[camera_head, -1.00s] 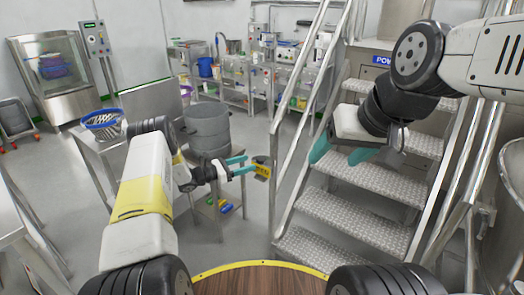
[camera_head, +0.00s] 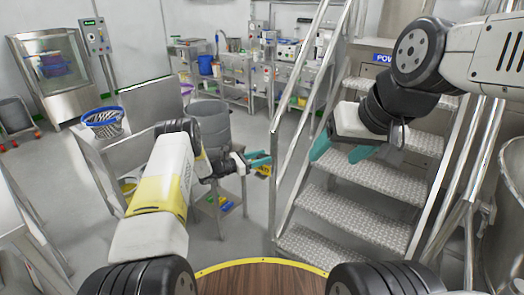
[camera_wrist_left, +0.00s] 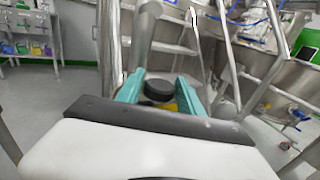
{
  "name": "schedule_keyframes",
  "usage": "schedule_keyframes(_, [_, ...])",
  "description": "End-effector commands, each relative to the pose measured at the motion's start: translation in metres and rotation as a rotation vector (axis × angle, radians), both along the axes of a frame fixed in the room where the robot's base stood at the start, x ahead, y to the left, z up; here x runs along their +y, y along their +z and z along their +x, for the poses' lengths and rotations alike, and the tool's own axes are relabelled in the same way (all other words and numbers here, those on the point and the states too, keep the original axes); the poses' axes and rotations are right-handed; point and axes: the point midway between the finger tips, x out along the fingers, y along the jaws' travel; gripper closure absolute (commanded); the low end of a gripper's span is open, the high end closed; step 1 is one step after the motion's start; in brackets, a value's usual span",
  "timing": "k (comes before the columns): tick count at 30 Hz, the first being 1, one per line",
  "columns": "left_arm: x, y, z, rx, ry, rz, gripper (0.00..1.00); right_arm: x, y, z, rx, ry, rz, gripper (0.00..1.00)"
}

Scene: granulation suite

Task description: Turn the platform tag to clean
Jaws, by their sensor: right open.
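The platform tag (camera_head: 263,171) is a small yellow piece at the left handrail of the steps, mostly hidden by my left gripper. A bit of yellow also shows between the fingers in the left wrist view (camera_wrist_left: 171,107), beside a dark round piece (camera_wrist_left: 158,90). My left gripper (camera_head: 259,160) is at the tag, its teal fingers apart on either side of the dark piece. I cannot tell whether they touch it. The tag's face and wording are hidden. My right gripper (camera_head: 342,150) is open and empty in front of the steps.
The metal steps (camera_head: 345,210) and their handrail (camera_head: 274,185) stand close to my left gripper. A steel table (camera_head: 88,150) with a blue-rimmed basket (camera_head: 103,121) is at left, near a grey drum (camera_head: 212,122). Open floor lies between the table and the back benches.

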Motion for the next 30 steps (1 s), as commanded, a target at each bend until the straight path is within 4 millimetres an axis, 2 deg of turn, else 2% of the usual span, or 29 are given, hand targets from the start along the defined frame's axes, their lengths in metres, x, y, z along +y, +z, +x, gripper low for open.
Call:
schedule_keyframes(1, [0.0001, 0.0001, 0.0000, 0.000, 0.000, 0.000, 0.68, 0.0000, 0.0000, 0.0000, 0.000, 0.000, 0.000, 0.33])
schedule_keyframes(6, [0.0001, 0.0002, 0.0000, 0.000, 0.000, 0.000, 1.00, 0.0000, 0.0000, 0.0000, 0.000, 0.000, 0.000, 0.33])
schedule_keyframes(17, [0.0003, 0.0015, 0.0000, 0.001, 0.060, -0.003, 1.00, 0.0000, 0.0000, 0.0000, 0.000, 0.000, 0.000, 0.33])
schedule_keyframes(30, [0.0003, 0.0006, -0.0011, 0.007, 0.404, -0.004, 1.00, 0.0000, 0.0000, 0.0000, 0.000, 0.000, 0.000, 0.33])
